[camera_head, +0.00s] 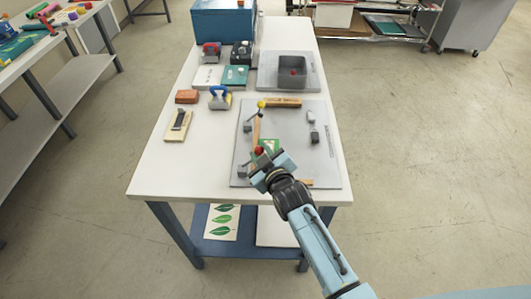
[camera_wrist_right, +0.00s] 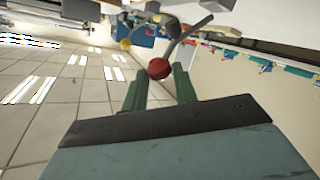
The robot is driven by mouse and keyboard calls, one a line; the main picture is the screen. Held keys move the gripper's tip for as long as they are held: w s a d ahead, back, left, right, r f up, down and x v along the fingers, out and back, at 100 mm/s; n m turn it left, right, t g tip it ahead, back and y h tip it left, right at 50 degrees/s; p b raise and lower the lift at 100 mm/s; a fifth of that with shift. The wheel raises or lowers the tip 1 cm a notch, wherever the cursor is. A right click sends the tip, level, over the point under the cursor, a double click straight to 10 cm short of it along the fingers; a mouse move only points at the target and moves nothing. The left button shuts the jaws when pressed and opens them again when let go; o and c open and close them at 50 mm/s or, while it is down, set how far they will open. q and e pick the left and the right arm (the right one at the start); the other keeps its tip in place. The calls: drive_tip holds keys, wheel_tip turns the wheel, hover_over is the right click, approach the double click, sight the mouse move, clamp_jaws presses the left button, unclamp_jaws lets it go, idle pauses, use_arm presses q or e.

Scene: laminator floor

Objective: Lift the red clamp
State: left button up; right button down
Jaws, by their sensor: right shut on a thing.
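The red clamp shows as a round red knob (camera_head: 259,150) at the tip of my right gripper (camera_head: 264,164), over the near left part of the grey board (camera_head: 325,165). In the right wrist view the red knob (camera_wrist_right: 158,68) sits between the green fingers, with a grey metal bar beyond it. My right gripper is shut on this clamp. The gripper hides much of it, and I cannot tell whether it touches the board. A second clamp with a yellow knob (camera_head: 261,104) stands farther back by a wooden strip (camera_head: 283,102). My left gripper is not in view.
The white table (camera_head: 160,175) also holds a grey tray (camera_head: 308,86), a blue-handled tool (camera_head: 220,98), a red-brown block (camera_head: 187,97) and a blue box (camera_head: 223,22) at the back. Its near left corner is clear. A shelf (camera_head: 65,80) stands left.

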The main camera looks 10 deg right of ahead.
drive_tip(key=shift+w+a+r, duration=0.1)
drive_tip(key=shift+a+r, duration=0.3)
drive_tip(key=c, duration=1.4)
unclamp_jaws()
drive_tip(key=shift+o, duration=1.4)
drive_tip(key=shift+f, duration=0.15)
drive_tip(key=shift+d, duration=0.1)
drive_tip(key=shift+s+d, duration=0.1)
drive_tip(key=shift+s, duration=0.3)
drive_tip(key=v, duration=1.2)
drive_tip(key=shift+s, duration=0.3)
